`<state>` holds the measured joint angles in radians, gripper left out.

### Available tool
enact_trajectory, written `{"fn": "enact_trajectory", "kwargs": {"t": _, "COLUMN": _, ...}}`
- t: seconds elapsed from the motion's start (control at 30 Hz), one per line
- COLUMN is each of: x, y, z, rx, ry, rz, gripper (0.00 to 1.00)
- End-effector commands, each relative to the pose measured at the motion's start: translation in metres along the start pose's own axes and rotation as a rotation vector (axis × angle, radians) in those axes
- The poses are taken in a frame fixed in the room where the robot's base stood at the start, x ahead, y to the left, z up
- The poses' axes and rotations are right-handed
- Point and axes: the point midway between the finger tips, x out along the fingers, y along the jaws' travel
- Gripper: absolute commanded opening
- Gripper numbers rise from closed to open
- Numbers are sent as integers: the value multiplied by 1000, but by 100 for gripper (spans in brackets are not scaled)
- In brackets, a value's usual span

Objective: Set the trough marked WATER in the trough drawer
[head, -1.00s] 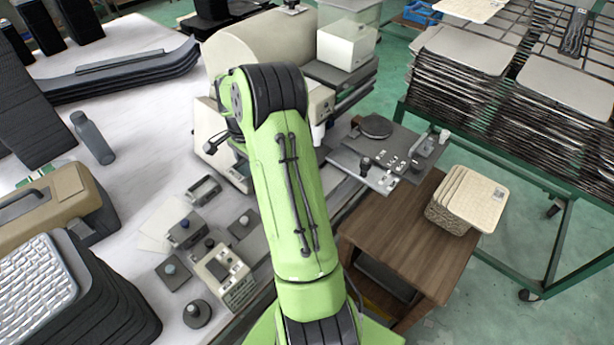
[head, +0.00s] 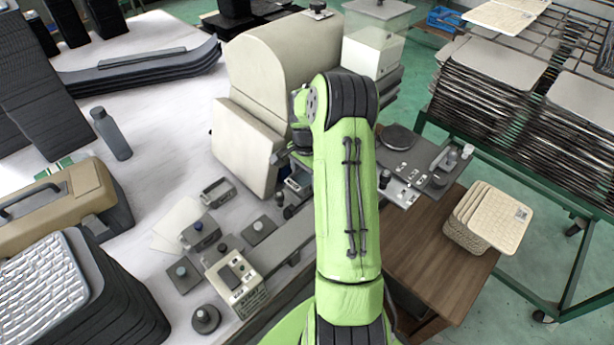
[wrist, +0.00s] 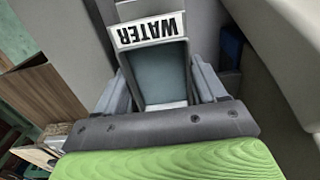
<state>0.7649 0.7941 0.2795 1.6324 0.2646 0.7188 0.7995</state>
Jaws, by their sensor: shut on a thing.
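In the wrist view, my gripper (wrist: 163,82) is shut on a small grey trough (wrist: 160,70). One finger is on each side of it. Its white label (wrist: 148,31) reads WATER, upside down in this view. The trough's open hollow looks empty. In the head view my green arm hides most of the gripper and the held trough beside the beige machine (head: 290,60). I cannot make out the trough drawer for certain in either view.
On the white table are small grey holders (head: 217,192), a switch box (head: 235,280), a dark bottle (head: 111,134) and a tan case (head: 60,200). A beige panel (head: 243,148) stands at the machine's front. A wooden cabinet (head: 440,255) and tray racks are at right.

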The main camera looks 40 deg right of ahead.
Motion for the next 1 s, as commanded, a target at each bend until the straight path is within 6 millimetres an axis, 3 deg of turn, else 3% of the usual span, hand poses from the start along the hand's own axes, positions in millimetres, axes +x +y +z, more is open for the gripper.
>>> {"fn": "enact_trajectory", "kwargs": {"t": 0.33, "x": 6, "y": -1, "z": 0, "rx": 0, "ry": 2, "rz": -3, "gripper": 29}}
{"fn": "enact_trajectory", "kwargs": {"t": 0.37, "x": 6, "y": 0, "z": 0, "rx": 0, "ry": 1, "rz": -2, "gripper": 73}}
{"fn": "enact_trajectory", "kwargs": {"t": 0.5, "x": 5, "y": 0, "z": 0, "rx": 0, "ry": 1, "rz": -2, "gripper": 95}}
{"fn": "enact_trajectory", "kwargs": {"t": 0.83, "x": 0, "y": 0, "z": 0, "rx": 1, "ry": 1, "rz": -2, "gripper": 96}}
{"fn": "enact_trajectory", "kwargs": {"t": 1.0, "x": -35, "y": -1, "z": -1, "rx": 0, "ry": 6, "rz": -6, "gripper": 96}}
